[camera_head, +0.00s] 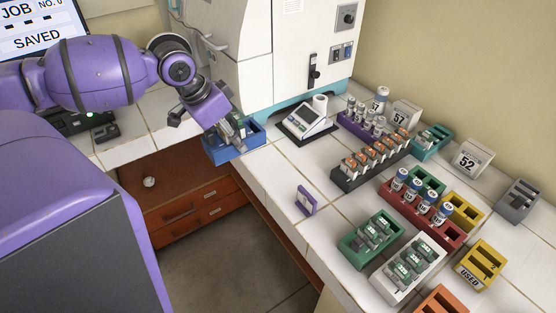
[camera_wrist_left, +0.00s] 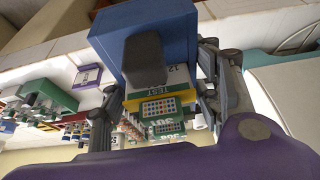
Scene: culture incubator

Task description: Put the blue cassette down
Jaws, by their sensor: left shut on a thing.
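The blue cassette (camera_head: 252,139) is an open blue box with grey and greenish pieces in it. It is at the counter's edge by the white machine, partly over the gap above the drawers. My left gripper (camera_head: 228,128) is shut on it from above. My gripper fingers (camera_wrist_left: 165,105) lie on both sides. I cannot tell whether its underside touches the counter. My right gripper is not in view.
The white machine (camera_head: 262,45) stands behind. A small white device (camera_head: 306,120), a small purple stand (camera_head: 306,200), a dark rack (camera_head: 370,160), a red rack (camera_head: 452,232) and a green rack (camera_head: 358,252) stand on the right counter. Bare tile lies around the purple stand.

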